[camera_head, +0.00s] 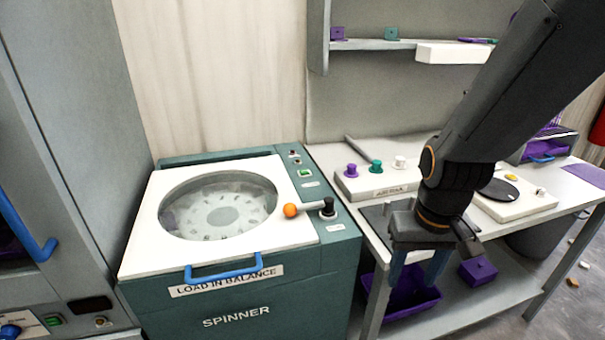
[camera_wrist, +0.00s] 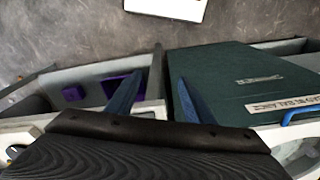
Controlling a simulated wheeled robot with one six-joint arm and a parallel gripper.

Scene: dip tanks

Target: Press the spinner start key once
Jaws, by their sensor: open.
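The spinner (camera_head: 236,300) is a green cabinet with a white lid (camera_head: 150,225) and a round window, and the lid is down. Its control strip runs along the right of the lid. A small green key (camera_head: 305,174) sits on that strip, below small dark and red controls (camera_head: 295,156); its label is too small to read. My gripper (camera_head: 416,278) is open and empty, pointing down in front of the bench, to the right of the spinner and apart from the key. In the wrist view its two blue fingers (camera_wrist: 158,82) are spread, with the spinner's green front to the right.
A lever with an orange ball (camera_head: 290,210) and a black post (camera_head: 328,206) stand at the lid's right edge. The bench (camera_head: 345,150) carries a panel of coloured knobs (camera_head: 375,180). A purple bin (camera_head: 408,300) and purple block (camera_head: 478,270) sit on its lower shelf.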

